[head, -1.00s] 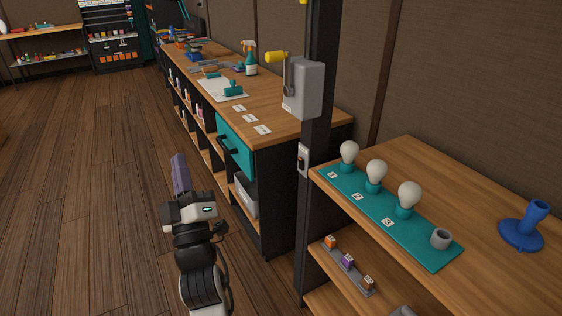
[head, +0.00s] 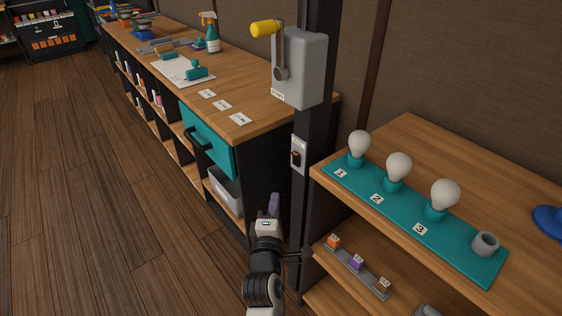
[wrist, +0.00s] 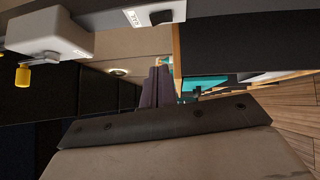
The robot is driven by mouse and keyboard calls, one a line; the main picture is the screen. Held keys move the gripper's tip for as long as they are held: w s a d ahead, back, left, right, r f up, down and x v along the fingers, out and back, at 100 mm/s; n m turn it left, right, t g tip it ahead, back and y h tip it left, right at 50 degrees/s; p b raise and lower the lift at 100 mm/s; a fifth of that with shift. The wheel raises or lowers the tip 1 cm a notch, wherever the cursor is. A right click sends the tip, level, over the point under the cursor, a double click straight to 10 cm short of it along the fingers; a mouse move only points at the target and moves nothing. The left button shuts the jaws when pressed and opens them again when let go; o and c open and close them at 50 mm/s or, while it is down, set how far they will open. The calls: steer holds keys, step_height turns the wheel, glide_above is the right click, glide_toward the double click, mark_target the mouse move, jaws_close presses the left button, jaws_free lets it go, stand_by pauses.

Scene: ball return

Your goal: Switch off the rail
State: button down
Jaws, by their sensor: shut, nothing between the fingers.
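A small light switch plate (head: 299,155) with a dark and orange rocker is fixed on the black post. Its label is too small to read surely; the plate also shows at the top of the wrist view (wrist: 140,17). Above it on the post is a grey box (head: 304,70) with a lever raised to a yellow knob (head: 265,28); the box also shows at the left of the wrist view (wrist: 50,32). My gripper (head: 274,203) is shut and empty, below and left of the switch plate in the head view, apart from it. Its fingers (wrist: 158,88) also show in the wrist view.
A bench with a teal drawer (head: 206,140) stands left of the post. Right of it, a wooden shelf (head: 420,150) carries a teal board (head: 400,210) with three numbered bulbs and a grey cup (head: 485,243). Open floor (head: 90,200) lies to the left.

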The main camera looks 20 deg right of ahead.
steer(key=shift+s+d, duration=0.1)
stand_by(0.3)
steer(key=p, duration=0.4)
glide_toward(292, 156)
steer(key=w, duration=0.4)
steer(key=shift+w+d+r+p, duration=0.15)
steer(key=shift+w+d+r, duration=0.1)
steer(key=shift+d, duration=0.4)
steer(key=shift+w+d+r+p, duration=0.15)
steer(key=shift+w+d+r, duration=0.1)
steer(key=shift+d, duration=0.35)
